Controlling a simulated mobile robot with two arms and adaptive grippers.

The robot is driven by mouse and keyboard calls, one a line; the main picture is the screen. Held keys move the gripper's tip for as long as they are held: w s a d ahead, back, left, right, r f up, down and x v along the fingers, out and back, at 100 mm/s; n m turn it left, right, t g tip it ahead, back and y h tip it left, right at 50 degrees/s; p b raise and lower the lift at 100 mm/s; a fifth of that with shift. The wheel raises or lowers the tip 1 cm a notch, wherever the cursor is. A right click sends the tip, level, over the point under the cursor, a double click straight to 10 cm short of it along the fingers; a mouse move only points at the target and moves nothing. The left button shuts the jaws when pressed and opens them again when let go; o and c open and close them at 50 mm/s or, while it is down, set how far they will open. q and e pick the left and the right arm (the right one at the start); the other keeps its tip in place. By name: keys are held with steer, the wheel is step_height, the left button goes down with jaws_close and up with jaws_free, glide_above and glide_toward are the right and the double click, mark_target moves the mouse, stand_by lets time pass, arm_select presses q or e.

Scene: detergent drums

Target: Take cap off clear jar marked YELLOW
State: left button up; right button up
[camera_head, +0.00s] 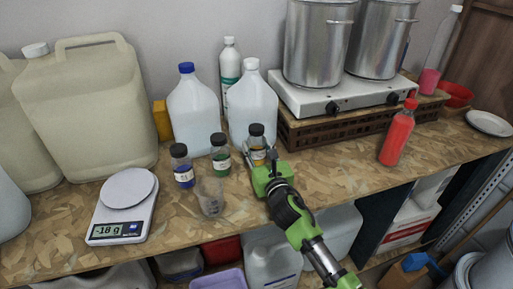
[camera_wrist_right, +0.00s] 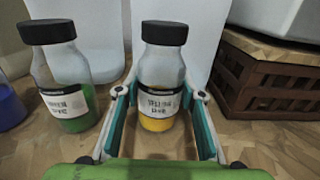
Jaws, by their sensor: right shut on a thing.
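The clear jar with yellow contents (camera_head: 257,143) stands upright on the wooden worktop. In the right wrist view the yellow jar (camera_wrist_right: 160,72) shows a white label and a black cap (camera_wrist_right: 164,33) seated on its neck. My right gripper (camera_head: 260,154) has its fingers on either side of the jar's body at label height, below the cap, and is shut on it. The fingers also show in the right wrist view (camera_wrist_right: 160,102). My left gripper is not in view.
A green jar (camera_head: 220,154) stands close left, with a blue jar (camera_head: 182,168) and clear beaker (camera_head: 210,196) beyond. White jugs (camera_head: 252,108) stand behind. A hotplate (camera_head: 345,97) on a brown crate and a red bottle (camera_head: 396,137) are right. A scale (camera_head: 125,210) is left.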

mark_target(259, 134)
step_height(259, 134, up, 3)
steer(key=shift+r+p, duration=0.1)
steer(key=shift+p, duration=0.3)
steer(key=s+r, duration=0.2)
steer(key=r, duration=0.1)
steer(key=s+r, duration=0.1)
steer(key=s, duration=0.1)
steer(key=shift+d+r+p, duration=0.2)
steer(key=shift+d+p, duration=0.15)
steer(key=s+d+r, duration=0.1)
steer(key=s+r, duration=0.4)
steer(key=s, duration=0.4)
steer(key=shift+s+d+b, duration=0.4)
steer(key=shift+o, duration=0.5)
jaws_close()
steer(key=s+d+f+m+h, duration=0.1)
steer(key=s+d+f+h, duration=0.1)
steer(key=s+d+f, duration=0.3)
steer(key=s+d+f+m+h, duration=0.2)
steer(key=s+d+f, duration=0.3)
steer(key=s+d, duration=0.6)
steer(key=s+h, duration=0.1)
steer(key=s, duration=0.4)
steer(key=shift+d+m+t, duration=0.3)
steer(key=shift+d+t, duration=0.05)
steer(key=shift+t, duration=0.05)
